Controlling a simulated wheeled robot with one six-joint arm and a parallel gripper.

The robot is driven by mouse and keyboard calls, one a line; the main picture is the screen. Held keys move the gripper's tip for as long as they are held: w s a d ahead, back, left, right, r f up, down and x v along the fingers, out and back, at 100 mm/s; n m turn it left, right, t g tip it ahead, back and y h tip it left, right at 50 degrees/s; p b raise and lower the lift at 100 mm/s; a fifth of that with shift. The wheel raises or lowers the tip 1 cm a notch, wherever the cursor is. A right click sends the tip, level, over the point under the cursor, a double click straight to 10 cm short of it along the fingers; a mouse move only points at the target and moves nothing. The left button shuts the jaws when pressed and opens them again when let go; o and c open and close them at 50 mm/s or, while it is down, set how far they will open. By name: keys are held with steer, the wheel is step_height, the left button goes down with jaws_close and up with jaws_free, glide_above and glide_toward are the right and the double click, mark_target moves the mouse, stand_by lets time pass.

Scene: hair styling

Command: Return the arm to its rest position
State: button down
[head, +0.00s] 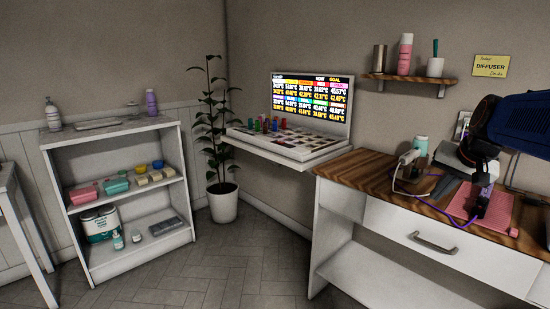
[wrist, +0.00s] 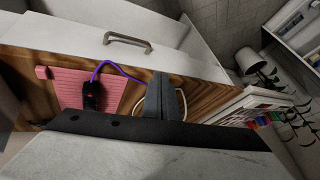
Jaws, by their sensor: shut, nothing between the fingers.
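My arm enters at the right of the head view, with its dark end above the wooden counter (head: 385,178). My gripper (head: 485,187) points down there, close to the pink mat in the picture; its fingertips are hard to make out. In the wrist view, my gripper's grey fingers (wrist: 160,100) are together with nothing seen between them. A black tool (wrist: 92,97) with a purple cord lies on the pink ribbed mat (wrist: 67,92), to the left of the fingers. In the head view, the black tool (head: 480,207) partly overlaps the gripper's outline.
A white hair tool (head: 408,158) with a cord and a mint jar (head: 421,144) stand on the counter. A wall shelf (head: 410,79) holds bottles and a cup. A display screen (head: 312,96), a potted plant (head: 222,204) and a white shelf unit (head: 118,131) stand farther left. Floor between is clear.

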steer(key=s+a+f+n, duration=0.3)
steer(key=s+a+f, duration=0.4)
steer(key=s, duration=0.4)
steer(key=s+a+f+n+g, duration=0.1)
steer(key=s+a+f+n, duration=0.3)
steer(key=s+a+f, duration=0.4)
steer(key=s+a, duration=0.2)
steer(key=s, duration=0.1)
steer(key=shift+f, duration=0.2)
steer(key=shift+s, duration=0.1)
stand_by(0.7)
